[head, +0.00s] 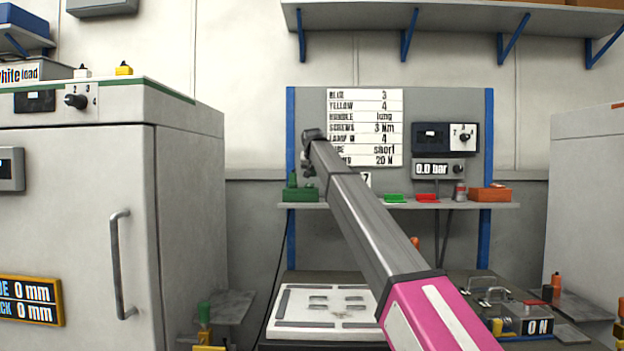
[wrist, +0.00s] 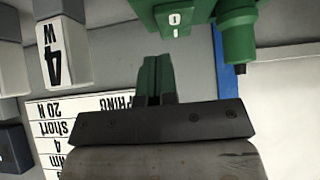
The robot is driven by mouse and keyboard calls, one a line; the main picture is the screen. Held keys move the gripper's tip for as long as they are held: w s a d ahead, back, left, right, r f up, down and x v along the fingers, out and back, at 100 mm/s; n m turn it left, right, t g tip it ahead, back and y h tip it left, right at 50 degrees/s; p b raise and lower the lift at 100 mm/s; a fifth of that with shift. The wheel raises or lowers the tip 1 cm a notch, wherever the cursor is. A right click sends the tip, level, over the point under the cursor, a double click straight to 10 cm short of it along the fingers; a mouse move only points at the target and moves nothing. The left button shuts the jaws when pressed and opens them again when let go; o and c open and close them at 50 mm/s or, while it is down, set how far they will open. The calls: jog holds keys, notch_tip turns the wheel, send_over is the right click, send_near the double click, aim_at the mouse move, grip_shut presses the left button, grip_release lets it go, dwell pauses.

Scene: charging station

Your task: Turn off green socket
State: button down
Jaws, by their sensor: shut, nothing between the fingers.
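The green socket (head: 300,195) is a small green box at the left end of the panel shelf, with a green upright plug (head: 292,179) on its left. In the wrist view the socket (wrist: 200,10) is at the top edge, partly cut off. Its white switch face (wrist: 174,20) shows a 0 and a short bar. The plug (wrist: 239,35) is beside it on the right. My gripper (head: 308,170) is just above the socket, to the right of the plug. In the wrist view my gripper (wrist: 157,60) is shut and empty, its green-looking fingers pointing at the socket, below the switch face. Contact cannot be told.
The shelf (head: 450,205) also carries green and red pads, a grey cylinder and an orange box (head: 489,194). A lettered chart (head: 365,127) hangs behind my arm. A grey cabinet (head: 75,210) stands left, and a white plate (head: 322,306) lies below.

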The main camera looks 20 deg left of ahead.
jog(key=v, duration=1.1)
jog(key=shift+s+f, duration=0.2)
jog(key=shift+s, duration=0.2)
jog(key=shift+d, duration=0.1)
